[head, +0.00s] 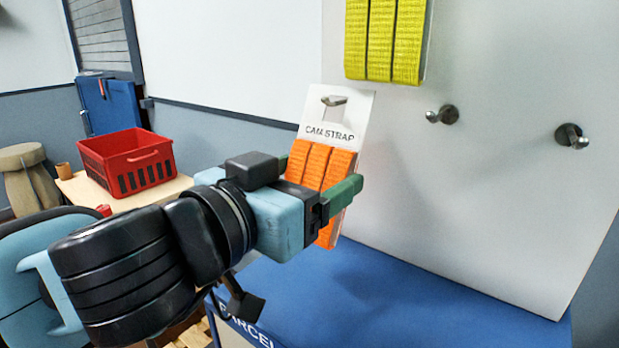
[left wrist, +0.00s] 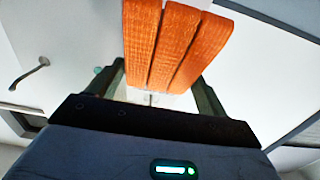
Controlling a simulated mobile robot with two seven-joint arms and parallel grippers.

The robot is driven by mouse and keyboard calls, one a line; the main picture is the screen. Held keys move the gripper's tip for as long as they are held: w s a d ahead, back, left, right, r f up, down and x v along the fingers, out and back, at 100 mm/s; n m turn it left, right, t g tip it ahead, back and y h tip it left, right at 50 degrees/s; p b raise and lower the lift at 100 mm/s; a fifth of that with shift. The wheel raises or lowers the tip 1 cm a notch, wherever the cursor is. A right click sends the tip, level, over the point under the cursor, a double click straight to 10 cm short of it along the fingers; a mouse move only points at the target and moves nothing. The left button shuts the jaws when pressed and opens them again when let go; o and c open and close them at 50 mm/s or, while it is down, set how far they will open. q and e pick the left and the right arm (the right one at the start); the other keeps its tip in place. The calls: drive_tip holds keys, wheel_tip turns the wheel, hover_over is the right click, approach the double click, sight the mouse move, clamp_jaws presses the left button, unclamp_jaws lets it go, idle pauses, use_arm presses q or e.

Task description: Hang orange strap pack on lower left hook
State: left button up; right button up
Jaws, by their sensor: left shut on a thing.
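The orange strap pack (head: 340,163) has a white card top reading "CAM STRAP" and stands upright against the pale wall panel. My left gripper (head: 318,182) is shut on it, with green fingers at either side of the orange straps. The pack also shows between the fingers in the left wrist view (left wrist: 172,45). A metal hook (head: 334,100) shows at the opening near the top of the card, its tip in front of the card. Whether the pack's weight rests on the hook, I cannot tell. My right gripper is not in view.
Two bare hooks, a middle one (head: 442,115) and a right one (head: 572,136), stick out of the panel (head: 480,200). A yellow strap pack (head: 384,40) hangs above. A blue surface (head: 400,300) lies below. A red crate (head: 127,160) stands on a table at left.

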use_arm(q)
drive_tip(key=o, duration=1)
drive_tip(key=b+v, duration=0.8)
drive_tip(key=b, duration=0.3)
drive_tip(key=shift+b, duration=0.4)
